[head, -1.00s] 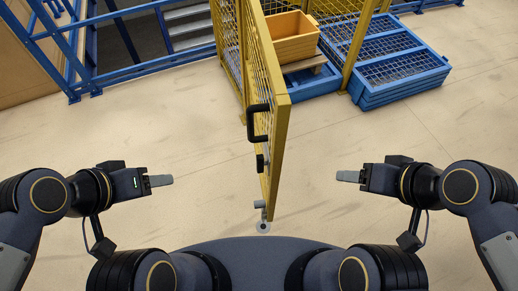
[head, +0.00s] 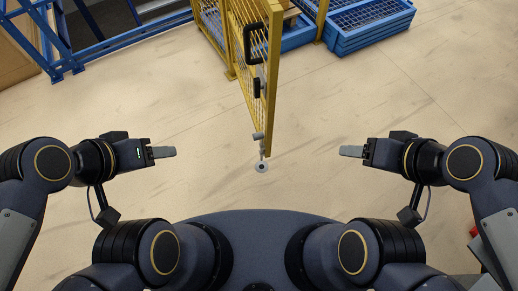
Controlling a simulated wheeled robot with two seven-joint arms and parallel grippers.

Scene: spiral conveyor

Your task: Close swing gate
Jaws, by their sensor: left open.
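The yellow mesh swing gate (head: 272,60) stands upright ahead of me in the head view, seen nearly edge-on and reaching toward me. It has a black pull handle (head: 250,43), a smaller black latch (head: 257,86) below it and a grey drop bolt (head: 259,137) at its lower end.
A round floor socket (head: 262,167) lies below the gate's near end. Blue mesh-topped platforms (head: 368,20) stand at the back right, and a blue railing (head: 130,45) at the back left. The floor around the gate is clear.

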